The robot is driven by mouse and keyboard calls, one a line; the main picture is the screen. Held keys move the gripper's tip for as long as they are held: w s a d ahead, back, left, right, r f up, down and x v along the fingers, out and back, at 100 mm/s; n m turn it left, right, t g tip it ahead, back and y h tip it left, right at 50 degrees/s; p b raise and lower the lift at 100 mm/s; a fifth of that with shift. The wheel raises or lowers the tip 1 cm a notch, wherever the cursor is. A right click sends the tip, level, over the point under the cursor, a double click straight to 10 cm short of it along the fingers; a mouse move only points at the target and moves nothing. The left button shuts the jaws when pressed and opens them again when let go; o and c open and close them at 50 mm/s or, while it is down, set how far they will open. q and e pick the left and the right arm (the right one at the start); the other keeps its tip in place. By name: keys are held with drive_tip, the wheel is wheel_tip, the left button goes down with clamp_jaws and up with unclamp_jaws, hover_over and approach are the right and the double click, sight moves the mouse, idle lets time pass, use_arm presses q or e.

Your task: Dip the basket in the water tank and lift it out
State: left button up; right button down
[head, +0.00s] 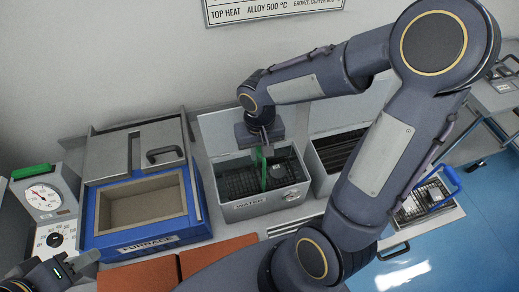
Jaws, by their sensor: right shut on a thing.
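The grey water tank (243,209), labelled WATER, stands on the bench in the middle of the head view. My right gripper (263,146) is over the tank, shut on the upright green handle (263,172) of the basket. The handle runs down inside the tank walls. The basket body is hard to tell from the dark grid inside the tank, so its exact depth is unclear. My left gripper (72,268) is at the lower left, away from the tank; its finger gap is not clear.
A blue furnace (150,241) with an open top stands left of the tank. A second tank (324,180) is close on the right, partly behind my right arm. A blue-handled basket (428,197) is further right. Gauges (47,201) stand at far left. Orange-brown blocks (217,254) lie in front.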

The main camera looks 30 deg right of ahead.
drive_tip(key=shift+f+b, duration=0.75)
drive_tip(key=shift+b, duration=0.1)
drive_tip(key=shift+r, duration=0.2)
idle(0.4)
drive_tip(key=shift+r+p, duration=0.7)
drive_tip(key=shift+f, duration=0.2)
drive_tip(key=shift+f+b, duration=0.75)
drive_tip(key=shift+b, duration=0.15)
drive_tip(key=shift+r, duration=0.2)
